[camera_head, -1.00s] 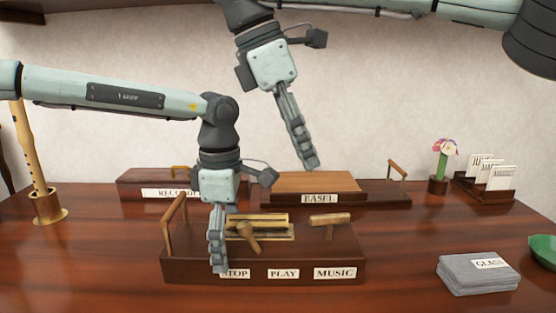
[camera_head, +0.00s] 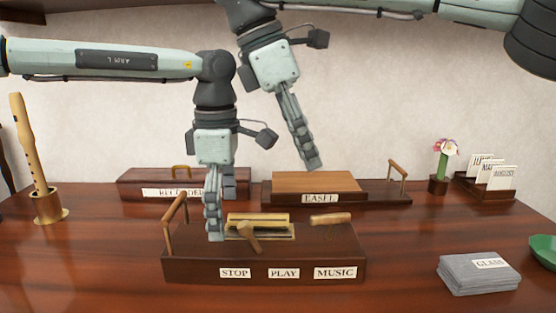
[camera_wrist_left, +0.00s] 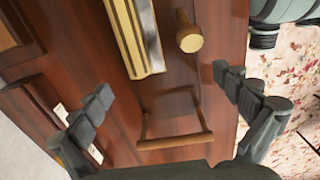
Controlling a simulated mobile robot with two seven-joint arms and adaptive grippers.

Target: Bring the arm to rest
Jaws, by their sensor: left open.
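My left gripper (camera_head: 221,208) is open and empty. It hangs pointing down above the left part of the dark wooden music box (camera_head: 300,260), near its wooden side handle (camera_head: 174,222). In the left wrist view, the open fingers (camera_wrist_left: 162,84) are wide apart, with the side handle (camera_wrist_left: 176,140) and the brass part (camera_wrist_left: 135,35) of the box below. My right gripper (camera_head: 302,135) hangs pointing down above the EASEL box (camera_head: 315,182). Its fingers overlap edge-on, so its opening cannot be told.
A recorder (camera_head: 32,145) stands upright in a holder at the left. The RECORDER box (camera_head: 135,178) is behind. Grey GLASS cloths (camera_head: 478,275), a green bowl (camera_head: 545,252), a flower (camera_head: 444,155) and a card rack (camera_head: 484,190) are at the right. The front-left tabletop is clear.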

